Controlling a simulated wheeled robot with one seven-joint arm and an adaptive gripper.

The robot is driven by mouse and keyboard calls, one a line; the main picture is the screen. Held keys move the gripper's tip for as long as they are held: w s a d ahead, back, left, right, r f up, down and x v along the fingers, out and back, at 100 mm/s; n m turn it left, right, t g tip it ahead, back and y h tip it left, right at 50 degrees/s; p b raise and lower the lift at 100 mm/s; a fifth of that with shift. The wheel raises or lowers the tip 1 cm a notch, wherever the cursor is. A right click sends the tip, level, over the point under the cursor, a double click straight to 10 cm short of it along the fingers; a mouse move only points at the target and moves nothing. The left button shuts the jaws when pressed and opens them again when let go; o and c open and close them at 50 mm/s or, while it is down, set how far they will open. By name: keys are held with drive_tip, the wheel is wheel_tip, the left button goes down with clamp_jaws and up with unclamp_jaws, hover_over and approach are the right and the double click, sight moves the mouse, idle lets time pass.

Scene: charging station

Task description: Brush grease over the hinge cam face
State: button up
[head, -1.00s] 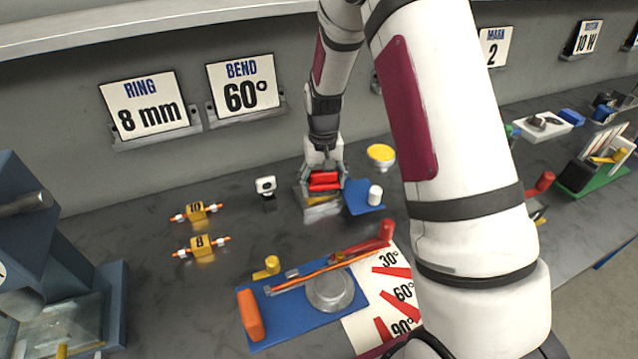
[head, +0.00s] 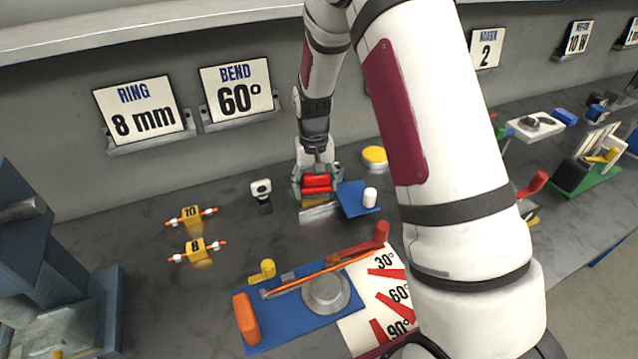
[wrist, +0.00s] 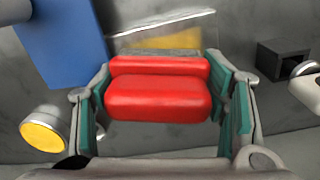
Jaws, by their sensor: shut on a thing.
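My gripper (head: 317,184) is shut on a red block-like piece (head: 317,181), perhaps a brush handle; no bristles can be made out. In the wrist view the red piece (wrist: 160,92) lies crosswise between the teal finger pads. A pale metal slab (head: 319,211) lies at the gripper's near side on the bench. The wrist view shows the slab (wrist: 200,28) with a yellow patch, just beyond the red piece. I cannot tell which surface is the cam face, or whether the red piece touches the slab. A round yellow-topped tin (head: 374,156) stands behind and right of my gripper.
A blue plate (head: 350,203) with a white cylinder (head: 370,197) is close on the right. A small black-and-white item (head: 262,191) stands left. A blue bending fixture (head: 285,334) with an orange handle (head: 246,318) lies in front. Yellow gauges (head: 196,246) are farther left.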

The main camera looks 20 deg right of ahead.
sight(327, 180)
drive_tip(key=shift+a+f, duration=0.1)
drive_tip(key=shift+a, duration=2.1)
drive_tip(key=shift+w+f, duration=0.15)
drive_tip(key=shift+w, duration=0.15)
drive_tip(key=shift+s+d+b, duration=0.15)
drive_tip(key=shift+d+b, duration=0.2)
drive_tip(key=shift+d, duration=2.6)
drive_tip(key=shift+o, duration=0.2)
drive_tip(key=shift+d, duration=0.9)
drive_tip(key=shift+o, duration=0.3)
drive_tip(key=shift+r, duration=0.2)
drive_tip(key=shift+a+r, duration=0.1)
drive_tip(key=shift+a, duration=1.2)
drive_tip(key=shift+c, duration=0.5)
drive_tip(key=shift+a, duration=2.65)
